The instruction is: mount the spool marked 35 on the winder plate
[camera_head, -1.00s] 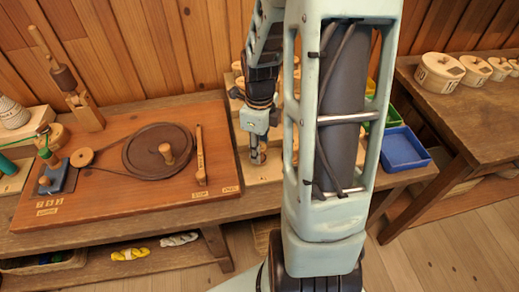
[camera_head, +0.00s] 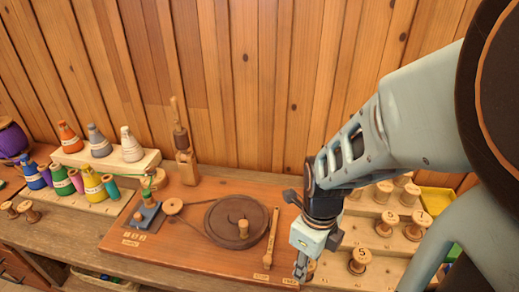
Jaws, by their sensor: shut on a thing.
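My gripper (camera_head: 301,268) points down near the right end of the reddish wooden winder board (camera_head: 200,247). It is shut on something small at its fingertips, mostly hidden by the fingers. The winder board carries a dark wheel (camera_head: 225,230) with a knob, a small belt-driven pulley (camera_head: 173,205) and a blue-grey block (camera_head: 148,217) at left.
Coloured thread cones stand on a pale block (camera_head: 145,164) at left. A wooden post (camera_head: 187,165) rises behind the board. A slim wooden lever (camera_head: 271,238) lies near my gripper. A yellow tray (camera_head: 437,199) is partly hidden by my arm.

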